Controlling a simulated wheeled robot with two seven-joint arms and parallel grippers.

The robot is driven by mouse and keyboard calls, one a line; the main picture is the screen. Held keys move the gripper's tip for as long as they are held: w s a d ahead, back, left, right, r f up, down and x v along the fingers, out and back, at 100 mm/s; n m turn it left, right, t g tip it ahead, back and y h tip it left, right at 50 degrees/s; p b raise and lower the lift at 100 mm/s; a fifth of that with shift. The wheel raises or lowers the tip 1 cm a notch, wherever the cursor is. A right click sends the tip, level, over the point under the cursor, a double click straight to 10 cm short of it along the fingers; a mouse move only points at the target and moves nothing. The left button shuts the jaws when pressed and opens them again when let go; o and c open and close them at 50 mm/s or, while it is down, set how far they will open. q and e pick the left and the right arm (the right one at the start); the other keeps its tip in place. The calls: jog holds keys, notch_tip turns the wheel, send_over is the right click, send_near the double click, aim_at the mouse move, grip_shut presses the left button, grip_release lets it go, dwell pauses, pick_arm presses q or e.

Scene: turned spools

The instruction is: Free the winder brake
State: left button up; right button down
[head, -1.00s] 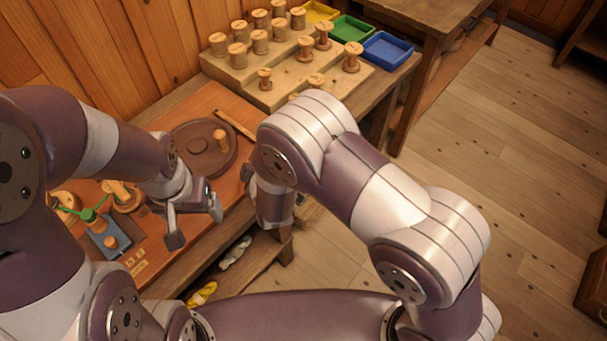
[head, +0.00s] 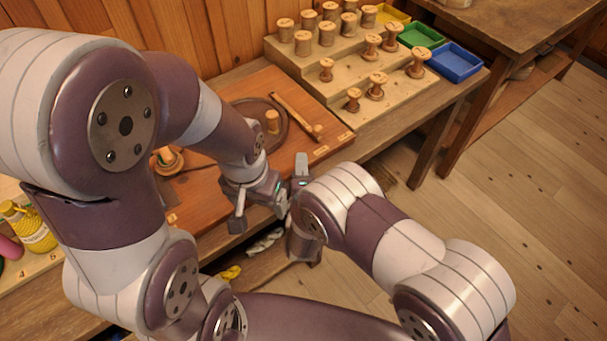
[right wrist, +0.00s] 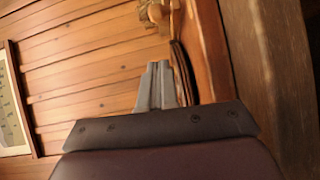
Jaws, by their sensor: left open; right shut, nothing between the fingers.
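The winder, a dark round disc (head: 243,112) with an upright wooden peg (head: 272,121), sits on the reddish board (head: 208,186). A light wooden bar (head: 292,112) lies beside the disc on its right, with a small knob near its front end; I cannot tell for sure that it is the brake. My left gripper (head: 260,210) is open and empty over the board's front edge, in front of the disc. My right gripper (head: 301,164) is shut and empty just right of it, near the front edge. Its closed fingers also show in the right wrist view (right wrist: 158,86). My left arm hides part of the disc and board.
A stepped wooden rack (head: 330,75) with several spools stands behind. Yellow, green (head: 421,34) and blue (head: 455,62) trays lie at its right. My two grippers are close together. Floor is clear at right.

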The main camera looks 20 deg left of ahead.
jog(key=x, duration=0.1)
jog(key=b+x, duration=0.1)
jog(key=x, duration=0.2)
jog(key=shift+f+b, duration=0.3)
jog(key=shift+b, duration=0.05)
jog(key=w, duration=0.1)
jog(key=w+d, duration=0.1)
jog(key=w, duration=0.1)
jog(key=shift+w+d+r, duration=0.1)
jog(key=shift+w+d, duration=0.05)
jog(key=shift+w, duration=0.1)
jog(key=shift+w+d+b, duration=0.2)
jog(key=shift+w+b, duration=0.1)
jog(key=shift+w, duration=0.05)
jog(key=w+d+b, duration=0.1)
jog(key=w, duration=0.1)
jog(key=w+d+b, duration=0.1)
jog(key=w+d, duration=0.3)
jog(key=shift+w+d+f+b, duration=0.1)
jog(key=shift+w+f+b, duration=0.1)
jog(key=shift+w+b, duration=0.2)
jog(key=shift+w+d+r, duration=0.1)
jog(key=shift+w+d, duration=0.05)
jog(key=shift+w, duration=0.15)
jog(key=shift+r, duration=0.3)
